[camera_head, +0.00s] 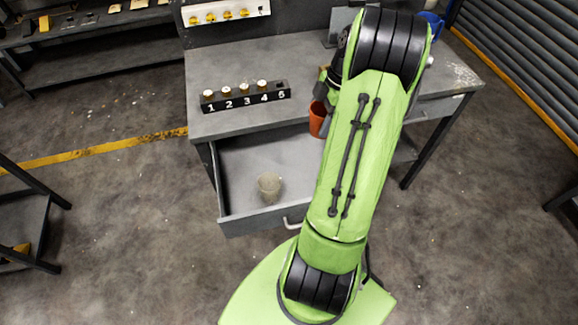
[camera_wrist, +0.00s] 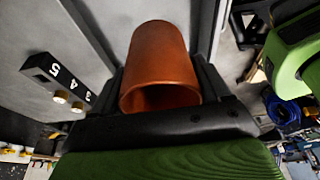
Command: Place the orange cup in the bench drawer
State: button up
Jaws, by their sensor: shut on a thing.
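The orange cup (camera_head: 318,118) shows beside my green arm, near the front edge of the bench top (camera_head: 300,60) and the right rear part of the open drawer. In the wrist view the orange cup (camera_wrist: 160,65) lies between the fingers of my gripper (camera_wrist: 162,98), which is shut on it. My gripper is mostly hidden behind my arm in the head view. I cannot tell the orange cup's exact height over the drawer.
A black numbered rack (camera_head: 245,97) with several small capped items stands on the bench's left part. A blue object (camera_head: 432,24) sits at the back right. A shelf stands at far left.

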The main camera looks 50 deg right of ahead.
notch_tip(320, 180, down, 25)
jog(key=b, duration=1.5)
jog(key=o, duration=1.1)
